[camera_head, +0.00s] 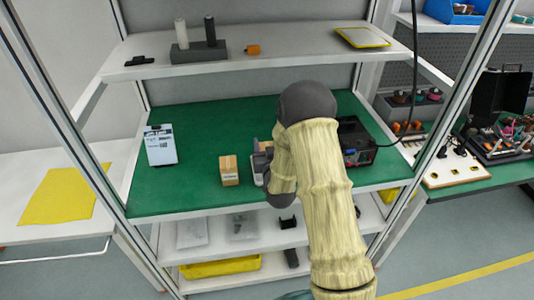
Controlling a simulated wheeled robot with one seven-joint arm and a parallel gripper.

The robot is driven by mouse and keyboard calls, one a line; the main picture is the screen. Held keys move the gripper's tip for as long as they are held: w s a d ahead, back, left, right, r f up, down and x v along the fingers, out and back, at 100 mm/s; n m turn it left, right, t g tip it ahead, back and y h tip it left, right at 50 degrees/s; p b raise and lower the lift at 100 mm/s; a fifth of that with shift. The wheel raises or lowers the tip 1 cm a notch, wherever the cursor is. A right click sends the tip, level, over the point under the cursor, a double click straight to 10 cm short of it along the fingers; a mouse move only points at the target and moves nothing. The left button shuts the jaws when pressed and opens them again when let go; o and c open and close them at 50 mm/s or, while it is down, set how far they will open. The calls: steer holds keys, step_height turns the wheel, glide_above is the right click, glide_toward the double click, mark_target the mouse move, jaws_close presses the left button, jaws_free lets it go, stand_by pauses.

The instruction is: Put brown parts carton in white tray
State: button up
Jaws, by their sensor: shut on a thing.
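A small brown carton (229,171) with a pale label stands upright on the green worktop, near its front edge. My gripper (259,166) is just to its right, with a narrow gap between them in the picture. A small brown and purplish thing (265,146) shows at the far side of my gripper, mostly hidden. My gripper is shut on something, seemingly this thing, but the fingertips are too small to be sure. I cannot tell which of the two is the parts carton. I cannot make out a white tray; my arm hides part of the worktop.
A black device (355,142) is to the right, behind my arm. The upper shelf (290,45) overhangs the back. Frame posts flank both sides. The worktop's middle left is clear.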

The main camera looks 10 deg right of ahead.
steer(key=shift+f+p, duration=0.4)
steer(key=shift+f, duration=1.65)
steer(key=shift+f, duration=0.15)
steer(key=o, duration=1.1)
steer(key=shift+r, duration=0.2)
steer(key=shift+s+f, duration=0.15)
steer(key=shift+s, duration=0.1)
steer(key=s+b, duration=0.2)
steer(key=s, duration=0.9)
steer(key=shift+s, duration=0.3)
